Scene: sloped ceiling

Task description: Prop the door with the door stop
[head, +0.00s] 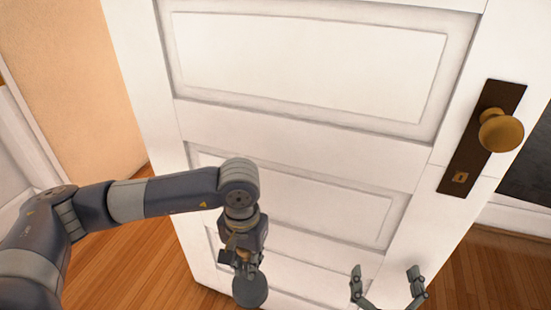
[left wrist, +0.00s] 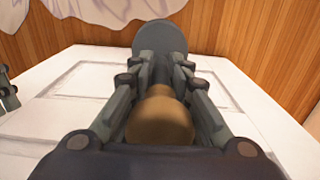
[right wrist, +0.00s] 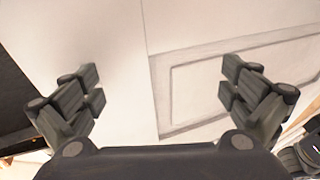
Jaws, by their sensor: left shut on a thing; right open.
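The white panelled door (head: 300,150) fills most of the head view, with a brass knob (head: 500,131) on a dark plate at its right edge. My left gripper (head: 246,268) is shut on the door stop, low in front of the door. The door stop's round grey disc (head: 250,291) hangs below the fingers. In the left wrist view the disc (left wrist: 160,37) lies beyond the fingertips and a brass-coloured part (left wrist: 160,118) sits between the fingers. I cannot tell whether the disc touches the door or floor. My right gripper (head: 386,272) is open and empty, facing the door (right wrist: 190,75).
Wooden floor (head: 150,262) shows left of the door and also at the lower right (head: 480,275). A tan wall (head: 70,80) stands at the left. A dark panel (head: 527,165) is beyond the door's right edge.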

